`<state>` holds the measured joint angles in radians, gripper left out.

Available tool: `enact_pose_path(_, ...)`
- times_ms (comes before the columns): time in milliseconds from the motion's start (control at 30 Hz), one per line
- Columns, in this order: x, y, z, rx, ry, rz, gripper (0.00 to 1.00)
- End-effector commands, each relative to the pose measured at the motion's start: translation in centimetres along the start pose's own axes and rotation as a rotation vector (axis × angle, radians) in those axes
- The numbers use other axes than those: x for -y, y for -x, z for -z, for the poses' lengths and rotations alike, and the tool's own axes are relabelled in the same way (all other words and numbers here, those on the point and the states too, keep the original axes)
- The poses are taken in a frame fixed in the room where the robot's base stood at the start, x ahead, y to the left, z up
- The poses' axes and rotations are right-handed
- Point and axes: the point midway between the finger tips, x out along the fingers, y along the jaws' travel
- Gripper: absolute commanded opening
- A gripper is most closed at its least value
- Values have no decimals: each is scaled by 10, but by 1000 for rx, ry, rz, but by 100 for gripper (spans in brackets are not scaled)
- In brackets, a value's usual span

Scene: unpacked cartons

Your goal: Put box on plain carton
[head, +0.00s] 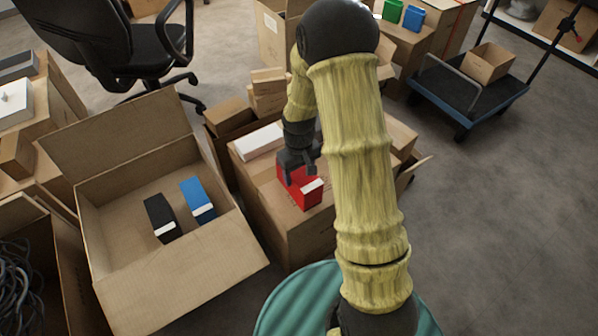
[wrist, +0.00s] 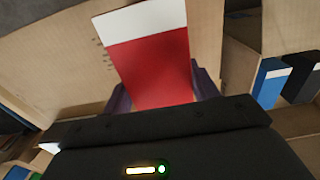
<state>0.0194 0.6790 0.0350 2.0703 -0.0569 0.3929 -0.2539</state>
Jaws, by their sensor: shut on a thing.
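The red box (head: 306,194) with a white end is in my gripper (head: 298,165), over the top of the closed plain carton (head: 275,215) in the middle of the head view. In the wrist view the red box (wrist: 155,70) sits between the two fingers (wrist: 160,92), its white band away from the palm. My gripper is shut on it. I cannot tell whether the box's underside touches the carton top. My arm hides part of the carton's right side.
A white box (head: 258,142) lies on the same carton's back left. An open carton (head: 110,255) at left holds a black box (head: 160,218) and a blue box (head: 197,199). Small cartons (head: 265,90) stand behind. A cart (head: 468,95) and clear floor lie to the right.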

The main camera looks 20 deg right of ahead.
Motion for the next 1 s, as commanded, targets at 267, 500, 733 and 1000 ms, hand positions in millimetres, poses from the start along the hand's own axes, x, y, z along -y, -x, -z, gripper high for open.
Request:
enact_pose_path(267, 0, 0, 0, 0, 0, 0, 81)
enact_pose_path(500, 0, 5, 0, -2, 0, 0, 81)
enact_pose_path(733, 0, 39, 1, -4, 0, -1, 81)
enact_pose_path(1000, 0, 93, 1, -4, -1, -1, 81)
